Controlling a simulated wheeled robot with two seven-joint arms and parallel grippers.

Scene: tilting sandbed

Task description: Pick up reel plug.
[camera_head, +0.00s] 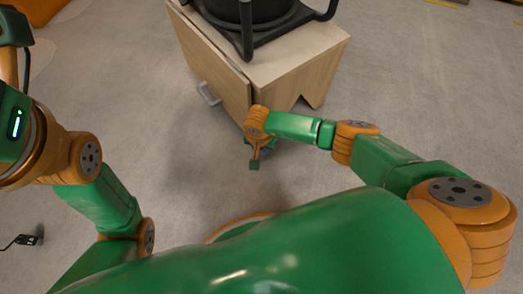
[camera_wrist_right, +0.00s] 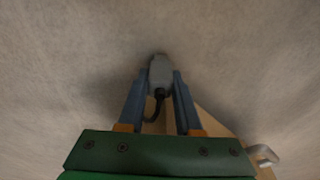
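The reel plug (camera_wrist_right: 160,74) is a grey plug with a dark cable that loops back towards my palm, seen in the right wrist view. It sits between the fingertips of my right gripper (camera_wrist_right: 160,84), with both fingers against its sides and its front end reaching past them. In the head view my right gripper (camera_head: 257,153) points down in front of the wooden cabinet. The plug cannot be made out clearly there. My left arm comes in at the left, but its gripper is out of view.
The wooden cabinet (camera_head: 290,75) with a metal handle (camera_head: 208,93) stands just beyond my right gripper. A black tubular-framed object (camera_head: 247,40) stands on it. A small black item with a cable (camera_head: 30,240) lies on the floor at lower left. The grey floor around is mostly clear.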

